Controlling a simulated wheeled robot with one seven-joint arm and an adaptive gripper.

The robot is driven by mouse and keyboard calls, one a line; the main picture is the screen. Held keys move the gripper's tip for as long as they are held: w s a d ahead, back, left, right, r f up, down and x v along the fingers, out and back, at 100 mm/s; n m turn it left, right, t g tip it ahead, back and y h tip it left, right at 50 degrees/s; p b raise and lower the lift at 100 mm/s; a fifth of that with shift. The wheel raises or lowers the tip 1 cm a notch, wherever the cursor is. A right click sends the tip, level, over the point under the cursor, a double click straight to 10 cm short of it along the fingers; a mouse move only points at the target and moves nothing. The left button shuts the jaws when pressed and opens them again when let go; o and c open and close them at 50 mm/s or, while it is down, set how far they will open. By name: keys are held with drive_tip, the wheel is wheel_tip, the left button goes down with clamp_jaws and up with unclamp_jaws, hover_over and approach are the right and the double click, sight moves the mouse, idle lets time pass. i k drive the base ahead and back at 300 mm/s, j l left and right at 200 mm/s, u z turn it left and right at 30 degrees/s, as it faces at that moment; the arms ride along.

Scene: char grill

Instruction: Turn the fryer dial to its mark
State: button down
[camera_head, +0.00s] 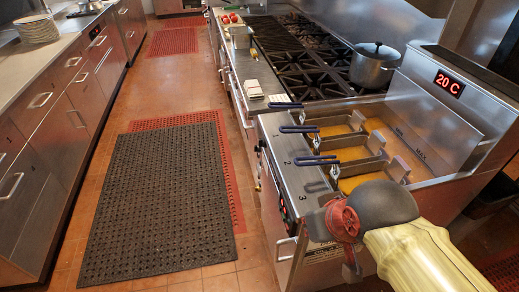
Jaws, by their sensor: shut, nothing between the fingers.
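The stainless fryer (290,180) stands at the right, with oil wells and several blue-handled baskets (352,160) in it. Its red display (448,84) reads 20 C. On its front face is a dark control panel (285,212) with a small red light, seen very obliquely. The dial and its mark cannot be made out clearly there. My gripper (351,271) hangs at the fryer's near front corner, below a red wrist part, and is shut and empty. It is nearer the camera than the panel and appears apart from it.
A door handle (286,246) sticks out low on the fryer front. A black mat (158,200) lies over a red mat on the tiled aisle, which is clear. Drawer counters (45,100) line the left. A burner range with a lidded pot (374,66) stands beyond the fryer.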

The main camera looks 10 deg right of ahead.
sight(262, 142)
drive_tip(key=i+j+u, duration=0.15)
drive_tip(key=j, duration=0.2)
drive_tip(key=i+j+u, duration=0.15)
drive_tip(key=j, duration=0.2)
drive_tip(key=i+j+u, duration=0.15)
drive_tip(key=i+j, duration=0.05)
drive_tip(key=j, duration=0.1)
